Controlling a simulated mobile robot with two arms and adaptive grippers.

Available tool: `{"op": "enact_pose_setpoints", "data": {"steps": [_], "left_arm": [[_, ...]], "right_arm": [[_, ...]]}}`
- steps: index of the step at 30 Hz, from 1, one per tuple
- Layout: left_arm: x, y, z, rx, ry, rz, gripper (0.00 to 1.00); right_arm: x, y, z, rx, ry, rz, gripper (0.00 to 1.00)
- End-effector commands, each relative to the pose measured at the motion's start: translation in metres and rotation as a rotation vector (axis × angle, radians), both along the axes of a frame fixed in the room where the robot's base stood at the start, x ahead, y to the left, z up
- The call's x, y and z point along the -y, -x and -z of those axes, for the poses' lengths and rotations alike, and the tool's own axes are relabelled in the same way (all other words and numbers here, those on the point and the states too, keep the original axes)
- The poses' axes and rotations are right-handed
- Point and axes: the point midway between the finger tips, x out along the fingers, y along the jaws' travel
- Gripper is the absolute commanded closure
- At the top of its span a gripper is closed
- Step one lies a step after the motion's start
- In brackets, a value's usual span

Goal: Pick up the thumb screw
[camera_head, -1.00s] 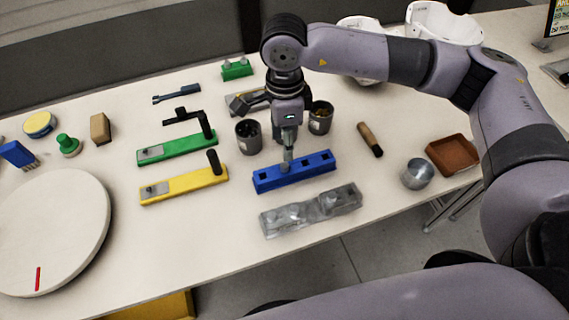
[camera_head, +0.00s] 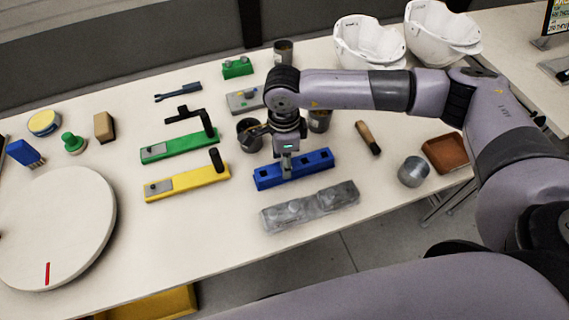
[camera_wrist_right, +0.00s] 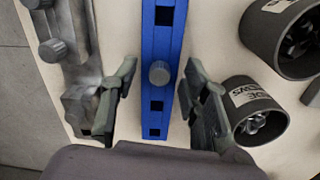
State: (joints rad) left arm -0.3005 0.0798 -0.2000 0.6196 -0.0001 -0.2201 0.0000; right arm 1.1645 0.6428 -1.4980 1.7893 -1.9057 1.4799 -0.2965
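The thumb screw (camera_wrist_right: 159,73) is a grey round knob, seen from above in the right wrist view. It sits on the blue bar (camera_wrist_right: 160,35), in line with the bar's square holes. In the head view the same blue bar (camera_head: 320,163) lies near the table's front edge, and my gripper hides the screw. My right gripper (camera_wrist_right: 160,92) is open, with one finger on each side of the blue bar and the screw between them, apart from both. In the head view my right gripper (camera_head: 286,172) points down at the bar. My left gripper is not in view.
A grey tray-like part (camera_head: 310,206) lies in front of the bar. Dark cups (camera_head: 250,136) stand just behind it. Green (camera_head: 180,148) and yellow (camera_head: 187,183) bars lie left. A metal can (camera_head: 413,172), brown tray (camera_head: 445,153) and wooden-handled tool (camera_head: 368,138) are right.

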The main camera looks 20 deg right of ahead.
Motion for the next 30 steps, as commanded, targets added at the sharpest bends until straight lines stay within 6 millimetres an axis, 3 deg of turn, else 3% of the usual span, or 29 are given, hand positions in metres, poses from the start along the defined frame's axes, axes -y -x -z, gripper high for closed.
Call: {"op": "enact_pose_setpoints", "data": {"steps": [18,30], "left_arm": [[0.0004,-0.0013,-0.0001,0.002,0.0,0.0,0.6],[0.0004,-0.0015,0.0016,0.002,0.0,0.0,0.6]], "right_arm": [[0.0001,-0.0001,-0.0007,0.0,0.0,0.001,1.0],[-0.0001,-0.0009,-0.0075,0.002,-0.001,0.001,1.0]]}}
